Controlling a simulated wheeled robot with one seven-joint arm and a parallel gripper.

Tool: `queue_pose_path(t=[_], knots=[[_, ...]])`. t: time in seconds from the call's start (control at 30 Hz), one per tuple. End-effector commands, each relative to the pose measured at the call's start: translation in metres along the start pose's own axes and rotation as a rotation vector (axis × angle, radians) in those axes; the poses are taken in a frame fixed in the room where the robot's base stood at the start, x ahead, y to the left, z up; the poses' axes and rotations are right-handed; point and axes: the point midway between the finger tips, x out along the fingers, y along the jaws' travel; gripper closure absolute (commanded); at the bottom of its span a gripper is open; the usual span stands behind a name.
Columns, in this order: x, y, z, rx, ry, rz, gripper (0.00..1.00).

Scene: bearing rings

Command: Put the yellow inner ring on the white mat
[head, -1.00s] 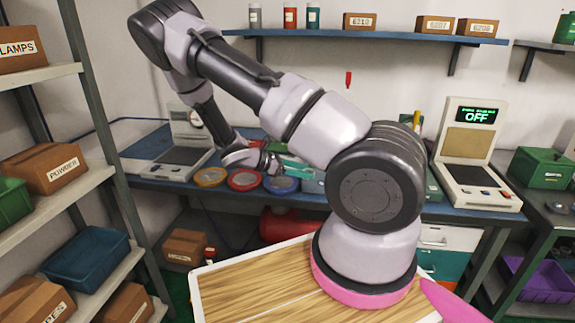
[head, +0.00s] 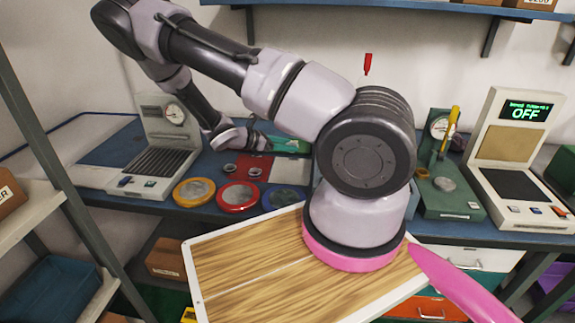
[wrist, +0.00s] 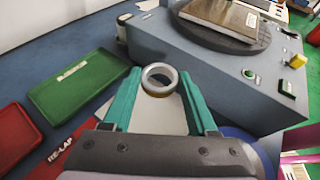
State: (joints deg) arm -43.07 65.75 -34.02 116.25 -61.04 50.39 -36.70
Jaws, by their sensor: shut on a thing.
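My gripper (wrist: 159,86) has two teal fingers, shut on a small metal ring (wrist: 159,70) at their tips. The ring looks silvery, with a yellow-brown tint low inside its bore. The white mat (wrist: 172,119) shows below the ring, between the fingers; whether they touch is unclear. In the head view the pale mat (head: 291,171) lies beside a red mat (head: 262,162) on the blue bench. Two small rings (head: 231,168) (head: 255,172) lie on the red mat. My arm hides much of the gripper area there.
Yellow (head: 194,192), red (head: 238,197) and blue (head: 285,198) round dishes line the bench front. A green tray (wrist: 77,85) lies left of the fingers, and a grey machine with a round plate (wrist: 204,32) is close ahead. A dial instrument (head: 166,130) stands on the left.

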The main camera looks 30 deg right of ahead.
Motion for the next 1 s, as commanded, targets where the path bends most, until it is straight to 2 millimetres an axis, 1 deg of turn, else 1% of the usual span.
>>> queue_pose_path(t=[0.03, 0.2, 0.3, 0.47, 0.67, 0.73, 1.0], knots=[[0.004, -0.001, -0.009, -0.003, -0.002, -0.001, 1.0], [0.016, -0.001, -0.039, -0.003, -0.002, -0.001, 1.0], [0.021, 0.0, -0.05, -0.001, -0.001, -0.001, 1.0], [0.025, 0.0, -0.061, -0.001, -0.001, -0.001, 1.0], [0.036, -0.001, -0.086, -0.001, -0.001, -0.002, 1.0], [0.037, 0.0, -0.09, 0.0, 0.0, -0.001, 1.0], [0.038, 0.0, -0.091, 0.0, 0.0, -0.001, 1.0]])
